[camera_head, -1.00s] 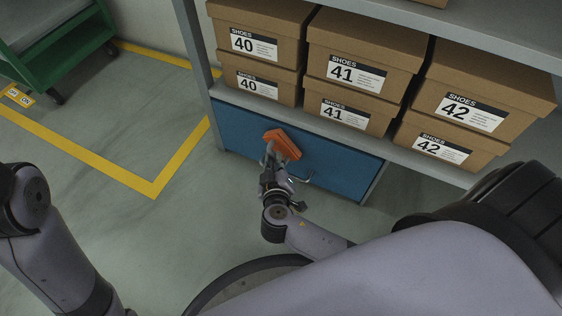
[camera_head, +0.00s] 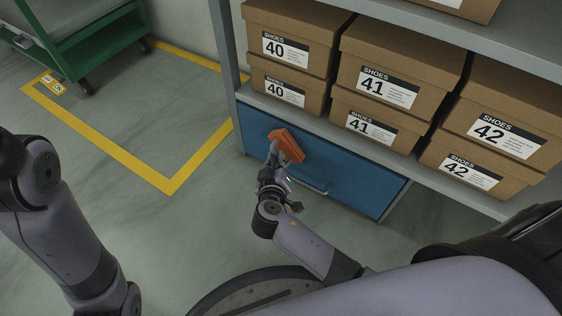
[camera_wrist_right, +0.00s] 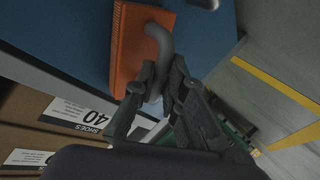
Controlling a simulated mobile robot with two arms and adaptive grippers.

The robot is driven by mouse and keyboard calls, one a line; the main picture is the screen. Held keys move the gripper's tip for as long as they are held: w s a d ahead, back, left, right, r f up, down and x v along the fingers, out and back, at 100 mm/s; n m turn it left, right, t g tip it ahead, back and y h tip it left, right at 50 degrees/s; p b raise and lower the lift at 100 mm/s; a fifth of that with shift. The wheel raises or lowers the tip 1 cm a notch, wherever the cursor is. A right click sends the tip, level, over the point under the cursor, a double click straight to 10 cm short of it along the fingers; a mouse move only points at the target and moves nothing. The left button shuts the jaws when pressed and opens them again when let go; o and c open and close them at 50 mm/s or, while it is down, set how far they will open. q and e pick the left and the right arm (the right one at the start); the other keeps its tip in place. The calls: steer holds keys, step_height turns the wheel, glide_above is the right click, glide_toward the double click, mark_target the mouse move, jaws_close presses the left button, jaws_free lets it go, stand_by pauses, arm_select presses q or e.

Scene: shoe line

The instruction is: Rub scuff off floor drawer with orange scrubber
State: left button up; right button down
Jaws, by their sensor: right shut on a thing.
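The blue floor drawer (camera_head: 345,175) sits at the bottom of the shelf rack, with a metal handle (camera_head: 306,184) on its front. The orange scrubber (camera_head: 286,146) is held up against or very close to the left part of the drawer front. My right gripper (camera_head: 273,163) is shut on the scrubber's grey handle. In the right wrist view the orange scrubber (camera_wrist_right: 134,48) lies before the blue front, its curved grey handle (camera_wrist_right: 160,60) between the fingers. I cannot make out a scuff; the scrubber may cover it. My left gripper is out of view; only its arm shows at left.
Stacked shoe boxes (camera_head: 380,85) marked 40, 41 and 42 stand on the shelf (camera_head: 330,129) just above the drawer. A green cart (camera_head: 95,45) stands at the upper left. Yellow tape (camera_head: 120,153) marks the floor, which is clear left of the rack.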

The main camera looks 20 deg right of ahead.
steer(key=shift+s+a+b, duration=0.2)
steer(key=shift+s+a, duration=0.75)
steer(key=shift+a, duration=0.2)
steer(key=shift+s+a+b, duration=0.15)
steer(key=shift+s+a, duration=0.75)
steer(key=shift+a, duration=0.25)
steer(key=shift+s+a, duration=0.95)
steer(key=shift+a, duration=0.3)
